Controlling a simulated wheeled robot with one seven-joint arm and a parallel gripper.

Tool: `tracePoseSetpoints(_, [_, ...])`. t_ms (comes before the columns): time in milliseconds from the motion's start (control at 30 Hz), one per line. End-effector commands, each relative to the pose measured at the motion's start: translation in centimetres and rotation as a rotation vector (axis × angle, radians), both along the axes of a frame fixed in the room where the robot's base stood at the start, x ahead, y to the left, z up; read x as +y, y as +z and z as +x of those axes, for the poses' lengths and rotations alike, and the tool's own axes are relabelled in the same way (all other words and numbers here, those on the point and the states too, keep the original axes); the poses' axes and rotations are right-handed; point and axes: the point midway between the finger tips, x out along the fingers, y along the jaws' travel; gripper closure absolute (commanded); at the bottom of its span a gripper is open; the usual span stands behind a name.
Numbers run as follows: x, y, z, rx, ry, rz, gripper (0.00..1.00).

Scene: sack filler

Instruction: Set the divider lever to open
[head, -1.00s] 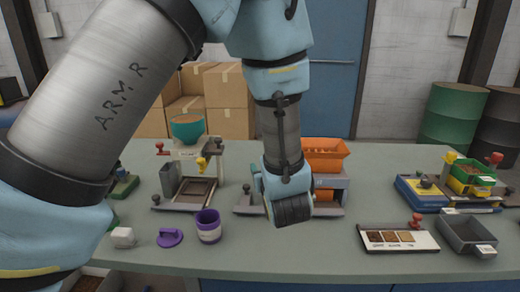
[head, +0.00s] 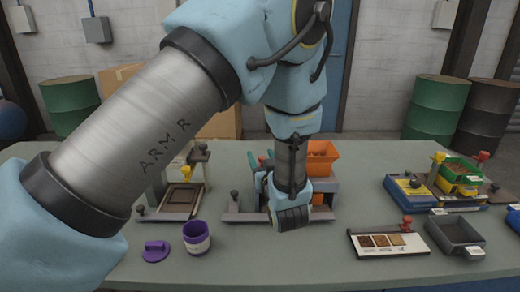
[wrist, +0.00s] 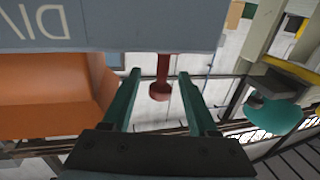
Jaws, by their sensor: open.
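The divider lever is a red stem with a round knob (wrist: 160,90) in the wrist view, beside a grey panel (wrist: 130,25) with upside-down letters, partly cut off. My gripper (wrist: 159,74) has two teal fingers, open, one on each side of the lever, with a gap on both sides. In the head view my gripper (head: 261,158) shows only as teal finger tips left of the orange hopper (head: 323,158), with a bit of red between them. My arm hides most of the divider unit there. The hopper also shows at left in the wrist view (wrist: 40,105).
A purple cup (head: 197,238) and purple lid (head: 156,251) stand in front on the table. A sample board (head: 390,243), a grey bin (head: 455,234) and a green tray (head: 461,171) are at right. A teal bowl (wrist: 275,115) shows right of my gripper.

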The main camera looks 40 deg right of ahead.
Motion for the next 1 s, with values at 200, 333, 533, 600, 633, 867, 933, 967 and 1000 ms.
tracePoseSetpoints(200, [-0.7, 0.0, 1.4, 0.001, 0.0, 0.0, 0.41])
tracePoseSetpoints(333, [-0.7, -0.1, 1.5, 0.001, -0.001, 0.0, 0.41])
tracePoseSetpoints(533, [-0.7, -0.1, 1.5, 0.001, 0.0, 0.0, 0.46])
tracePoseSetpoints(600, [-0.7, 0.0, 1.5, 0.001, 0.0, 0.0, 0.54])
tracePoseSetpoints(633, [-0.7, 0.0, 1.5, 0.001, 0.0, 0.0, 0.58])
tracePoseSetpoints(867, [-0.7, 0.0, 1.5, 0.001, 0.0, 0.0, 0.83])
tracePoseSetpoints(933, [-0.7, 0.0, 1.5, 0.001, 0.0, 0.0, 0.91])
tracePoseSetpoints(967, [-0.7, 0.0, 1.5, 0.001, 0.0, 0.0, 0.95])
tracePoseSetpoints(1000, [-0.7, 0.0, 1.5, 0.001, -0.001, 0.0, 0.99])
